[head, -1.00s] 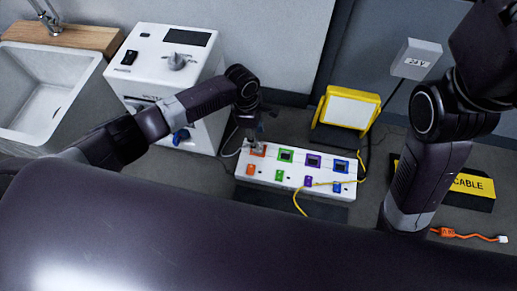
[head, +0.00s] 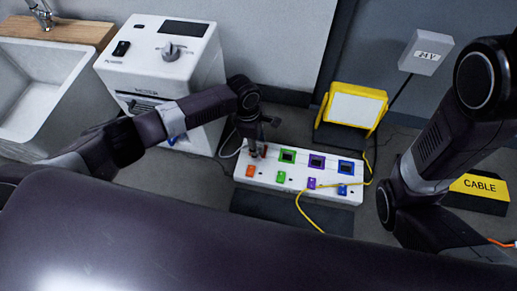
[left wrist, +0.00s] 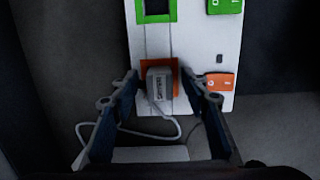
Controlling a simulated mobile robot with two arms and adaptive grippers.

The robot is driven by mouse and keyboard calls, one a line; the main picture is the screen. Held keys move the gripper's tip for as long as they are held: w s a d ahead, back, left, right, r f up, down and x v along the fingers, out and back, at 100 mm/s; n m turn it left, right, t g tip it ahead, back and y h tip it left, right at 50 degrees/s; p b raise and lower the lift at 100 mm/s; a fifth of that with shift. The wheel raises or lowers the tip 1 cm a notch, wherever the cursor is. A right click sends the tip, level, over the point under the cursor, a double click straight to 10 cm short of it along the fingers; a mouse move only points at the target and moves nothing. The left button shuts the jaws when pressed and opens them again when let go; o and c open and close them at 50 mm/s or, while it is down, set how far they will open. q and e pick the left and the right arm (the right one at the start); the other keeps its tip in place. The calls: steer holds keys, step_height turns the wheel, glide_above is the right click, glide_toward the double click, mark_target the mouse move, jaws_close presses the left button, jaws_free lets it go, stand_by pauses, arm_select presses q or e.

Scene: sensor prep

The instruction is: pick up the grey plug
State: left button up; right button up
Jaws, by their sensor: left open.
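The grey plug (left wrist: 160,84), with lettering on its top, sits in the orange-framed socket (left wrist: 173,78) at the end of the white power strip (left wrist: 190,50). A pale cable curls below it in the left wrist view. My left gripper (left wrist: 161,92) is open, with one finger on each side of the plug. I cannot tell whether the fingers touch it. In the head view my left gripper (head: 257,150) is over the strip's left end and hides most of the plug. My right arm shows at the right, but its gripper is out of view.
The strip also has green, purple and blue sockets (head: 346,167) with coloured switches in front. A yellow cable (head: 303,208) crosses its right end.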

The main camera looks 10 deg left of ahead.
arm_select(q)
jaws_close()
steer(key=shift+r, duration=0.15)
